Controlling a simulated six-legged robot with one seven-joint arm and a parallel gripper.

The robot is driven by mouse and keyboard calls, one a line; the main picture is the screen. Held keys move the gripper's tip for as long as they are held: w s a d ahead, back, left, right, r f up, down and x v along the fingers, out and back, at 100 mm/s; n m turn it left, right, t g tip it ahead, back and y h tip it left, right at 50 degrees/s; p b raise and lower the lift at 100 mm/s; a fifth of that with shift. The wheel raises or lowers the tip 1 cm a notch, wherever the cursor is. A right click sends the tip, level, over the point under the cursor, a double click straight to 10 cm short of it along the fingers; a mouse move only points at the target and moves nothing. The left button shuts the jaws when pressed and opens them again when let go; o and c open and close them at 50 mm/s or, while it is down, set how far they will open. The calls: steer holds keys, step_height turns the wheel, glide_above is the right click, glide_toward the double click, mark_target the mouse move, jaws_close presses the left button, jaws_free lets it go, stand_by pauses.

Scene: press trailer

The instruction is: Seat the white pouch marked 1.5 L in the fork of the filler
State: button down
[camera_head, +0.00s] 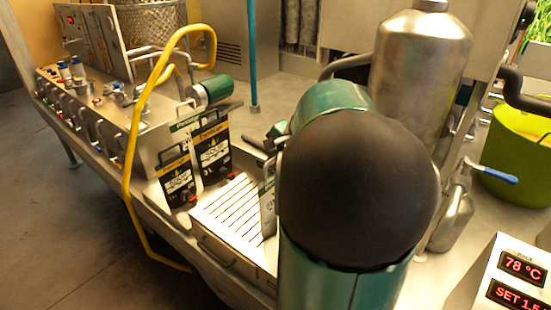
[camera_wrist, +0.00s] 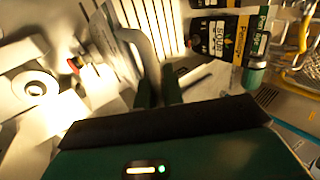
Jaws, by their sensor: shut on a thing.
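My gripper (camera_wrist: 159,88) is shut on a thin pale pouch (camera_wrist: 108,45), which stands out beyond the fingers in the wrist view. In the head view a narrow strip of this pouch (camera_head: 268,207), with a green band, shows left of my arm's large dark joint. The joint hides the rest of it, and I cannot read its volume mark. A steel tank (camera_head: 420,80) with a blue-handled valve (camera_head: 490,174) stands right of my arm. A display (camera_head: 520,275) reads 78 °C and SET 1.5. I cannot make out the filler's fork; my arm covers that area in the head view.
Black soup pouches (camera_head: 178,178) stand in a rack left of a slotted drain tray (camera_head: 228,208); one also shows in the wrist view (camera_wrist: 212,38). A yellow rail (camera_head: 130,165) runs along the counter's left front. A lime-green bucket (camera_head: 515,160) stands at right. A blue pole (camera_head: 252,55) rises behind.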

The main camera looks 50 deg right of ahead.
steer(key=shift+f, duration=0.5)
steer(key=c, duration=1.4)
jaws_free()
steer(key=shift+c, duration=0.2)
steer(key=shift+r, duration=0.1)
steer(key=v, duration=1.3)
steer(key=shift+s+r, duration=0.2)
steer(key=shift+r, duration=0.05)
